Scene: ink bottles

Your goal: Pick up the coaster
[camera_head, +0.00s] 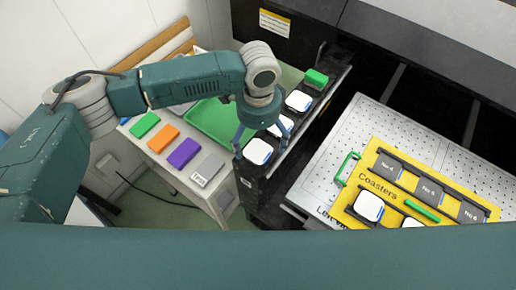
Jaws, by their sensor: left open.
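White rounded-square coasters sit in a row along a black rack: a near one (258,151), a middle one (286,123) partly hidden by my gripper, and a far one (298,100). My left gripper (262,138) points down over the near end of this row, with its fingers apart. I cannot tell whether it touches a coaster. On the right, a yellow board (376,182) marked "Coasters" bears a white coaster (369,206) and another (412,223) cut off by my body. My right gripper is out of view.
A green block (316,78) sits at the rack's far end. Left of the rack, a white table holds a green tray (212,119) and green, orange, purple (184,153) and grey blocks. The yellow board lies on a perforated metal plate (349,132) with a green handle (346,168).

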